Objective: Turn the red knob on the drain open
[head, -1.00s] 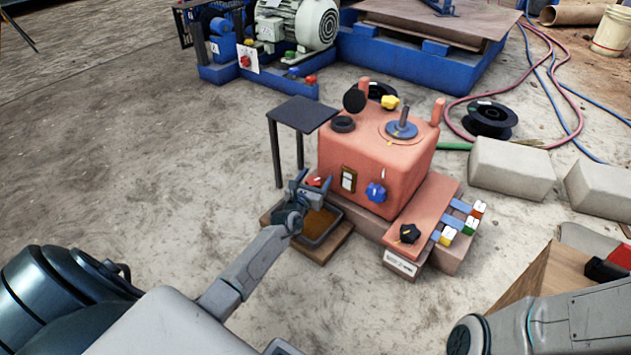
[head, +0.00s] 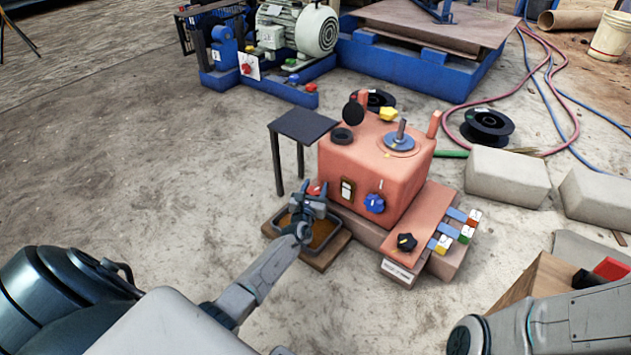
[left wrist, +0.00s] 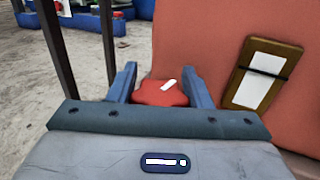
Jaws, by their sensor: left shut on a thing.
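The red knob (left wrist: 160,93) with a white mark sits low on the orange-red machine (head: 365,165), beside its left front edge in the head view. My left gripper (head: 314,194) is at the knob. In the left wrist view its two blue-grey fingers stand on either side of the knob, shut on it. In the head view the gripper hides most of the knob, and only a bit of red (head: 314,188) shows. My right gripper is out of view; only part of that arm shows at the lower right.
A tray (head: 318,248) of brown material sits below the gripper. A dark small table (head: 303,125) stands close behind it. A blue knob (head: 374,203), a switch plate (head: 347,190) and a black knob (head: 406,242) are on the machine. The floor at left is clear.

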